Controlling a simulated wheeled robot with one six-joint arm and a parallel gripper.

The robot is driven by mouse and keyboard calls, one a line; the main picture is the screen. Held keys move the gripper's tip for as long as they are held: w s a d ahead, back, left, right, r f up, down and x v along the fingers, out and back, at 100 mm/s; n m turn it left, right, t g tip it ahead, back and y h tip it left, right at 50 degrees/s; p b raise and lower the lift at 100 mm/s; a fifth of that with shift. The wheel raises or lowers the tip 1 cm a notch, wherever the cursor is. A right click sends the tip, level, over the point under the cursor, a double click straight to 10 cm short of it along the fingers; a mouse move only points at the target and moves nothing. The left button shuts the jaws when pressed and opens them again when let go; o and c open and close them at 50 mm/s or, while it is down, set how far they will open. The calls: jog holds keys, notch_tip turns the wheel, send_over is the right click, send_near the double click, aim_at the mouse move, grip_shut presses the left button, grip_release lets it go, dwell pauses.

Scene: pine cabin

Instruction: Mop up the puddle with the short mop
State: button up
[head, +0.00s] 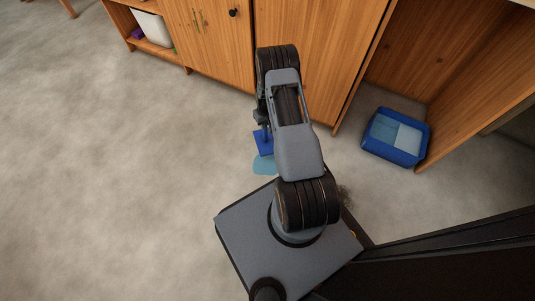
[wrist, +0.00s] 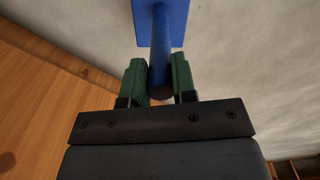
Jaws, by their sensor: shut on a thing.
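The short mop is blue, with a square head (head: 263,143) and a round handle. In the wrist view its handle (wrist: 160,50) sits between the green fingers of my gripper (wrist: 160,82), which is shut on it. The mop's head shows at the top of the wrist view. In the head view my arm hides most of the gripper. The puddle (head: 265,167) is a light blue patch on the floor, partly hidden by my arm and base. The mop head appears at the puddle's far edge; I cannot tell whether it touches the floor.
A blue tub (head: 397,138) with light blue contents stands on the floor at the right, by an open wooden bay. A wooden cabinet (head: 217,45) stands close beyond my arm. A dark panel (head: 455,258) is at lower right. The grey floor (head: 110,150) at left is clear.

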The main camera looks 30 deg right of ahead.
jog(key=shift+r+p, duration=0.7)
jog(key=shift+r, duration=0.75)
